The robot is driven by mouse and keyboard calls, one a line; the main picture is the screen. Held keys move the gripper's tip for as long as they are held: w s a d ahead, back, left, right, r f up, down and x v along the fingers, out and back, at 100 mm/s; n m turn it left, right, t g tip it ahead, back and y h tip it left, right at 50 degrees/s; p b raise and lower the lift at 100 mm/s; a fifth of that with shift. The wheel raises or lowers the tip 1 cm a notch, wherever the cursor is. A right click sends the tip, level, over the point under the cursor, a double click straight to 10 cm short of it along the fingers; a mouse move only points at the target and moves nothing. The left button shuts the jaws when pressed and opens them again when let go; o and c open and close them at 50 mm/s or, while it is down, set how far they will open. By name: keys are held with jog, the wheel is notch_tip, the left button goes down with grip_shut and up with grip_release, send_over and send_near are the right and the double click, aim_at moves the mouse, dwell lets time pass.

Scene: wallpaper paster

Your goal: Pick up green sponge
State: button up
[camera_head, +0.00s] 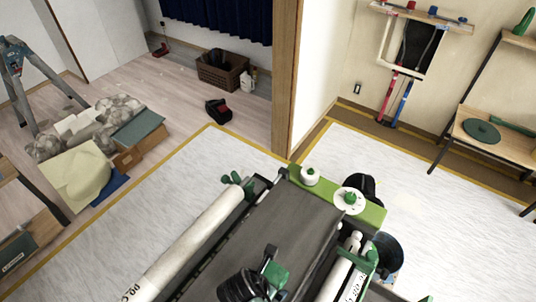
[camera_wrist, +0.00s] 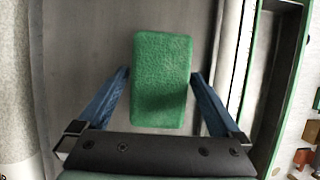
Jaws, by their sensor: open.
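The green sponge (camera_wrist: 162,85) is a rectangular block in the middle of the wrist view, on a flat grey surface (camera_wrist: 85,50). My gripper (camera_wrist: 160,76) is open, with one blue finger on each side of the sponge and narrow gaps in the picture. I cannot tell how far the fingertips are above the surface. In the head view, a green patch beside a dark part at the bottom middle may be the sponge near my gripper, but this is unclear.
The grey surface belongs to a pasting machine (camera_head: 300,215) with a white roll (camera_head: 190,245) along its left side. A green-edged frame (camera_wrist: 275,75) runs along the right of the wrist view.

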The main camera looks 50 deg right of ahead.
jog(key=shift+d+f, duration=0.15)
jog(key=shift+f, duration=0.15)
jog(key=shift+f, duration=0.15)
dwell(0.3)
jog(key=c, duration=1.2)
jog(key=shift+o, duration=0.2)
notch_tip(320, 180, up, 10)
jog(key=shift+r+b, duration=0.2)
jog(key=shift+b, duration=0.3)
